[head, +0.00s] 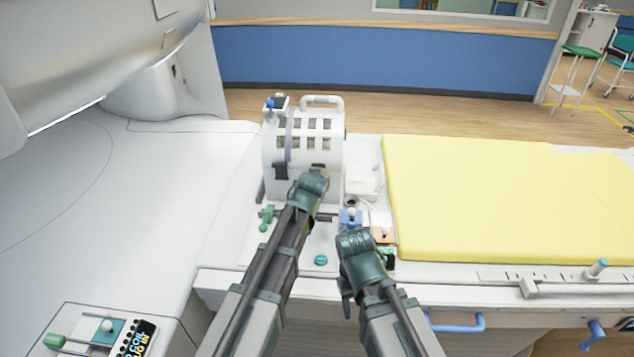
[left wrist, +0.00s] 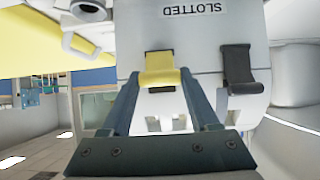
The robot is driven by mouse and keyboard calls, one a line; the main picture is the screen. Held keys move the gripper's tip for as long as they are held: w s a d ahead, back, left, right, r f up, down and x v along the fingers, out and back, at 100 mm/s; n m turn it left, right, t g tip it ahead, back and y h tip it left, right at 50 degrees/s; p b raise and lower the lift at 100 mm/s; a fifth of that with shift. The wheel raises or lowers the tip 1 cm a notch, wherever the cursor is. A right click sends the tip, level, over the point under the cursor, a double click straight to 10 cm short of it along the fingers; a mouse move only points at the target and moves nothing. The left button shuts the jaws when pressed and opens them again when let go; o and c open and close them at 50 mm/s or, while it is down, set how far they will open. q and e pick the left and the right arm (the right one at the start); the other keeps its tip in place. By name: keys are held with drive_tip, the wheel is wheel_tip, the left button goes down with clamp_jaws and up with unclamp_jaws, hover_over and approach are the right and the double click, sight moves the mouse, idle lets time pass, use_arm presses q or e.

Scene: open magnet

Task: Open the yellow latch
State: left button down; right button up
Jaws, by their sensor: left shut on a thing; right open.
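The yellow latch (left wrist: 160,70) sits on the white slotted housing (left wrist: 205,50) in the left wrist view. My left gripper (left wrist: 160,82) is shut on the latch, with a finger on each side of it. In the head view the white housing (head: 303,130) stands upright on the bench, and my left gripper (head: 319,173) reaches its lower front and hides the latch. My right gripper (head: 355,238) is lower and to the right, over the bench fittings, apart from the housing. It is open; its fingertips are hard to make out.
A dark latch (left wrist: 240,70) sits beside the yellow one. A yellow mattress (head: 480,195) lies to the right, and the large white scanner (head: 100,60) fills the left. Small fittings, including a green handle (head: 266,217) and a teal knob (head: 320,260), stand near my arms.

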idle(0.3)
use_arm(q)
drive_tip(key=shift+c, duration=1.6)
unclamp_jaws()
drive_tip(key=p+v, duration=0.7)
drive_tip(key=v, duration=0.7)
drive_tip(key=shift+w+f, duration=0.1)
